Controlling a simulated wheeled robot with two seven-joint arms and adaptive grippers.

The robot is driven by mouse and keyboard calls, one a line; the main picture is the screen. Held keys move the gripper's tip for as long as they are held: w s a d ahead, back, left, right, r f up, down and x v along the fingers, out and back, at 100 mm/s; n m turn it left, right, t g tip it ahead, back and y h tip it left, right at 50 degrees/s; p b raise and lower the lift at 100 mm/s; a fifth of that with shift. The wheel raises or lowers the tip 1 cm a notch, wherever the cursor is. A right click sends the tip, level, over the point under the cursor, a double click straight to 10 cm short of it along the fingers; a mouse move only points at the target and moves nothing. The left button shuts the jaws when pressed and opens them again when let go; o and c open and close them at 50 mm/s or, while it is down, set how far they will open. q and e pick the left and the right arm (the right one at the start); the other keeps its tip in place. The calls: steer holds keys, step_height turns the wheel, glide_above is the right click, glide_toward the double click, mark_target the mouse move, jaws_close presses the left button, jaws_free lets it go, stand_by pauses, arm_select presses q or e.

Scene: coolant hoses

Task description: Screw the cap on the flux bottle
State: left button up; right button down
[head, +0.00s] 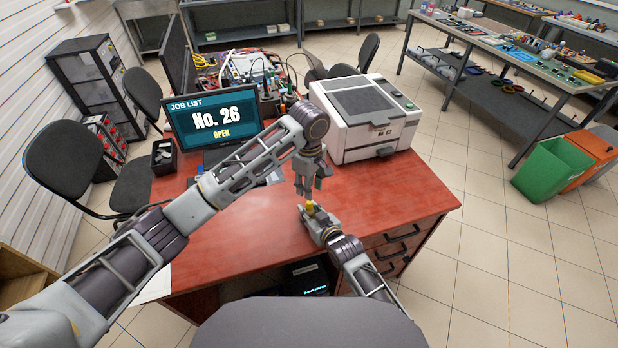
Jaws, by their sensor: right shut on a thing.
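A small yellow thing, seemingly the flux bottle (310,208), stands out of my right gripper (308,213) near the front right of the red desk. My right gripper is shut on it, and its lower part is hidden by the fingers. My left gripper (308,193) points down just above the yellow thing, very close to it. Its fingers are too small to tell whether they are apart or hold anything. I cannot make out the cap.
A white printer-like machine (367,118) stands behind the grippers to the right. A monitor (213,116) reading "No. 26 OPEN" and a small black bin (164,157) are on the left. The red desk (400,185) is clear at the right front.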

mark_target(309, 202)
arm_select(q)
steer(key=shift+f, duration=3.4)
jaws_close()
steer(key=m, duration=1.1)
steer(key=shift+m, duration=0.3)
steer(key=m, duration=1.1)
